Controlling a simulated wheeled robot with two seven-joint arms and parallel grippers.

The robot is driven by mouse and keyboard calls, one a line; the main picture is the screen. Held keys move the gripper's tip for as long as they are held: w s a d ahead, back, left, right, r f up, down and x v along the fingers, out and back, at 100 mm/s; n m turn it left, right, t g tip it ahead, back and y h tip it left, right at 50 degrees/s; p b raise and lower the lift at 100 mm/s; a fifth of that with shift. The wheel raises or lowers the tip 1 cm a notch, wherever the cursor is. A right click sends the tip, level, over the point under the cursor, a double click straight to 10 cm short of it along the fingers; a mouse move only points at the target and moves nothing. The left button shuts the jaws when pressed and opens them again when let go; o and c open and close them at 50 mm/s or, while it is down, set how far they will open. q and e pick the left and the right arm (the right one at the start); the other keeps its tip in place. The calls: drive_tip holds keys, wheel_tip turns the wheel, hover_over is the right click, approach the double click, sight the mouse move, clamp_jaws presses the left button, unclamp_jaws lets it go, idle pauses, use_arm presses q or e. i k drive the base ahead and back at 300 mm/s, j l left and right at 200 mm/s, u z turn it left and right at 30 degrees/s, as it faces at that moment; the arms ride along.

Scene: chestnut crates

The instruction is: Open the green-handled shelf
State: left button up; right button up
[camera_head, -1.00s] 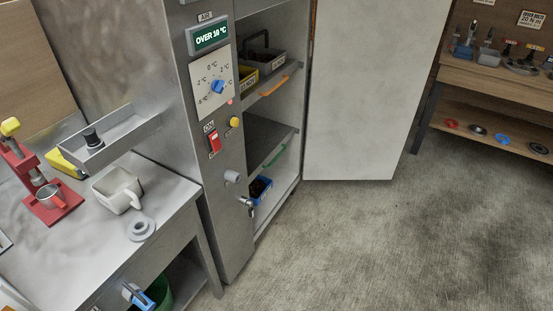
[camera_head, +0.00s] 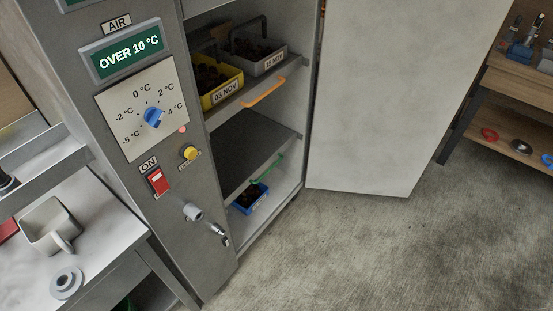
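A tall steel cabinet stands with its door (camera_head: 375,90) swung open to the right. The green handle (camera_head: 268,170) sits on the front of a lower grey shelf (camera_head: 256,150). That shelf looks pushed in, with a bare top. Above it, a shelf with an orange handle (camera_head: 264,92) carries a yellow crate (camera_head: 226,90) marked 03 NOV and a grey crate (camera_head: 262,66) marked 13 NOV, both with dark contents. A blue crate (camera_head: 246,202) stands on the cabinet floor below the green handle. Neither gripper shows.
The cabinet's control panel (camera_head: 147,110) has a blue dial, red switch and yellow button. A metal bench (camera_head: 112,222) with a white mug (camera_head: 47,222) stands left. A wooden workbench (camera_head: 508,85) stands far right. The floor (camera_head: 340,255) before the cabinet is clear.

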sight(243, 147)
drive_tip(key=i+l+u, duration=0.1)
drive_tip(key=i+l, duration=0.75)
drive_tip(key=i, duration=0.05)
